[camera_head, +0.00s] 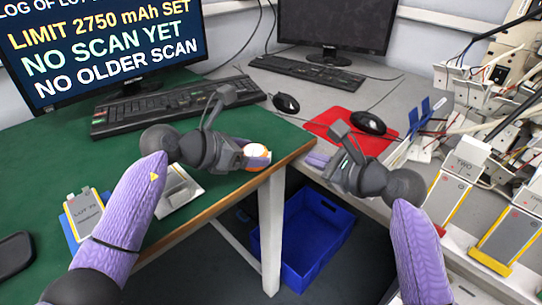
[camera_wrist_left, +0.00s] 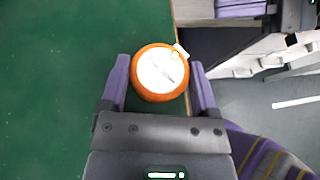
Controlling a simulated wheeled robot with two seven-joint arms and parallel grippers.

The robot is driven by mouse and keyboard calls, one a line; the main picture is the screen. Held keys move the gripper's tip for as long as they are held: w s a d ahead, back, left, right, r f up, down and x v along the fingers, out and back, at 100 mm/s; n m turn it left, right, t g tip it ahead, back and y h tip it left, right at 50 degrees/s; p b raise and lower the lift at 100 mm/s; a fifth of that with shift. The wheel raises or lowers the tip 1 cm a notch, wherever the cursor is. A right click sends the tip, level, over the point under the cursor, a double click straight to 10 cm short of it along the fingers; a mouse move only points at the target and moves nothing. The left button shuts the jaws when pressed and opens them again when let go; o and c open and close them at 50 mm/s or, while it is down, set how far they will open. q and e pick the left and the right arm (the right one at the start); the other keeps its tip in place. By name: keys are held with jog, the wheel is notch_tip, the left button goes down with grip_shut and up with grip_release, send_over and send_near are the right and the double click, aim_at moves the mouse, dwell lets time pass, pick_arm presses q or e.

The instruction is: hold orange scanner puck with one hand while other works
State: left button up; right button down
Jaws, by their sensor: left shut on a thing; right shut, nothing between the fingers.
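The orange scanner puck (camera_wrist_left: 139,87) has a white round top with a dark line on it. My left gripper (camera_wrist_left: 160,82) is shut on it, one finger at each side, over the green table near its right edge. In the head view the puck (camera_head: 256,150) is partly hidden by the left gripper (camera_head: 252,158). I cannot tell whether it touches the table. My right gripper (camera_head: 318,160) is shut and empty, across the gap to the right, by the grey table's edge. A labelled pouch cell (camera_head: 84,212) lies on the green table at the left.
A light metal holder (camera_head: 178,192) sits behind my left forearm. A keyboard (camera_head: 150,108) and monitor (camera_head: 110,45) stand at the back. A blue bin (camera_head: 318,240) is on the floor in the gap. Pouch cells (camera_head: 508,238) and cabled clamps (camera_head: 480,95) crowd the right.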

pick_arm(q)
jog(key=o, duration=0.7)
jog(key=shift+o, duration=0.2)
jog(key=v, duration=1.2)
